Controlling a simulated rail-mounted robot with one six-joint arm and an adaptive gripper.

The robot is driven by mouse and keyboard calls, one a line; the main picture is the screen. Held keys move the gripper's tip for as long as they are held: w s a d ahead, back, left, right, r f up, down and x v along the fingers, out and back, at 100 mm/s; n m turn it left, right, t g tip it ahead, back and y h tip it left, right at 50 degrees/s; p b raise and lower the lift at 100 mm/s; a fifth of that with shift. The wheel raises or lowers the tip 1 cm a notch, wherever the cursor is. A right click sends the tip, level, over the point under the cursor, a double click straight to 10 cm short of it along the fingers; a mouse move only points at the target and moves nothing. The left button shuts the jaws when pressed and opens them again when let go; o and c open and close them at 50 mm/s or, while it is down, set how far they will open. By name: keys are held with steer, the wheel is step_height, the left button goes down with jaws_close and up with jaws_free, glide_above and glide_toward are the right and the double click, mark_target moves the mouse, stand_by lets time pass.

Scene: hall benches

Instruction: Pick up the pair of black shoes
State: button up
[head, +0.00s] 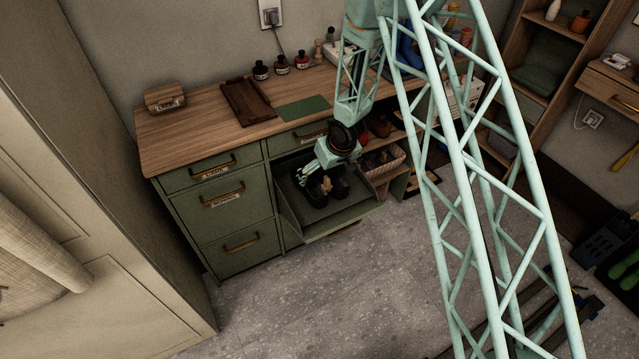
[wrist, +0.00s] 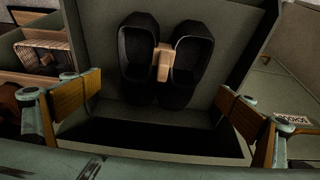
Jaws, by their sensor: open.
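The pair of black shoes (head: 322,190) sits in the open green compartment (head: 350,216) under the desk. In the wrist view the black shoes (wrist: 136,62) stand side by side, with a tan block-like piece (wrist: 164,62) between them at their inner edges. My gripper (head: 308,172) is at the compartment, close to the shoes. In the wrist view my gripper (wrist: 160,115) is open, with one wood-coloured finger on each side and nothing between them. The shoes lie beyond the fingertips, roughly centred. In the head view my wrist partly covers the compartment.
The desk top (head: 200,125) above holds a brown tray (head: 248,104), a green mat (head: 303,108) and small bottles (head: 282,65). A basket (head: 384,160) sits on the shelf right of the compartment. Closed green drawers (head: 225,215) stand left. The floor (head: 300,290) in front is clear.

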mark_target(322, 179)
steer(key=shift+w+a+f, duration=0.15)
steer(key=shift+w+f, duration=0.05)
steer(key=shift+f, duration=0.35)
steer(key=shift+f, duration=0.15)
steer(key=shift+b+x, duration=1.1)
steer(key=shift+x, duration=1.35)
steer(key=shift+c, duration=0.7)
steer(key=c, duration=0.9)
steer(key=shift+r, duration=0.2)
